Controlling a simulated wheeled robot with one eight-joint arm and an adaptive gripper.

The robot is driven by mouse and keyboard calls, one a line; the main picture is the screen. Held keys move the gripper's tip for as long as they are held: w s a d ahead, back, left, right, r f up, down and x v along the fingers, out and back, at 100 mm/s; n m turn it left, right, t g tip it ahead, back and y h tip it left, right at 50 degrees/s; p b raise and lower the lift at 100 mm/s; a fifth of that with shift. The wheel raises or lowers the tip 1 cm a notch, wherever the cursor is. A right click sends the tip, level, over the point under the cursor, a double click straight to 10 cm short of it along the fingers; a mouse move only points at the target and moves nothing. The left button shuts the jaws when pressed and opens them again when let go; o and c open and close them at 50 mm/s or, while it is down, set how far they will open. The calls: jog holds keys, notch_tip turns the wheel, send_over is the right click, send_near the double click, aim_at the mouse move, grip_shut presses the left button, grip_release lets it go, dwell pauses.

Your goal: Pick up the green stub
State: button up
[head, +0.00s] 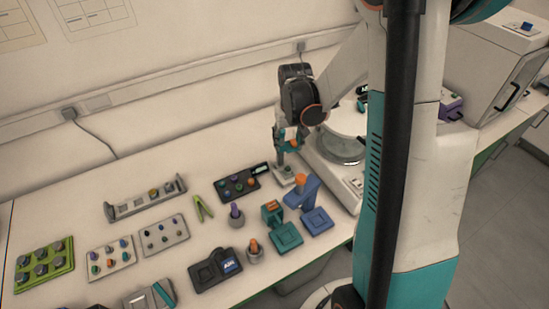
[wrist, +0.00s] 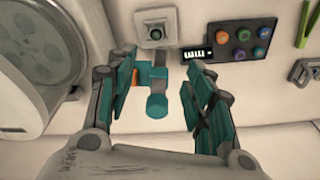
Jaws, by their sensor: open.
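A small green stub (wrist: 240,55) sits in a black tray (wrist: 215,53) with orange, purple and blue stubs, in the wrist view. The black tray (head: 226,191) also shows in the head view, left of the small white holder. That square holder (wrist: 155,32) has a round, dark greenish centre; I cannot tell whether it is a stub. My gripper (wrist: 157,112) has its teal fingers spread and is above the table, away from the tray. A teal piece (wrist: 156,106) with an orange part shows between the fingers; whether they touch it is unclear.
In front are a blue stand (head: 316,222), a teal stand (head: 285,238) and a dark device (head: 213,270). Several stub trays (head: 44,262) lie left. Green tweezers (head: 202,208) lie near the black tray. Bare table runs along the wall.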

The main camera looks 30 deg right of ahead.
notch_tip(320, 180, down, 3)
jog(key=b, duration=0.2)
send_over(288, 167)
jog(key=f, duration=0.7)
jog(key=shift+s+a+f, duration=0.25)
jog(key=shift+f, duration=0.15)
jog(key=shift+w+d+f+b, duration=0.1)
jog(key=shift+f+b, duration=0.3)
jog(key=shift+f, duration=0.5)
jog(key=shift+w+d+f+b, duration=0.15)
jog(key=shift+f+b, duration=0.25)
jog(key=shift+f, duration=0.45)
jog(key=shift+w+d+f+b, duration=0.1)
jog(key=shift+f+b, duration=0.3)
jog(key=shift+f, duration=0.5)
jog(key=shift+r, duration=0.1)
jog(key=shift+c, duration=0.6)
jog(key=c, duration=1)
jog(key=shift+r, duration=0.1)
grip_shut()
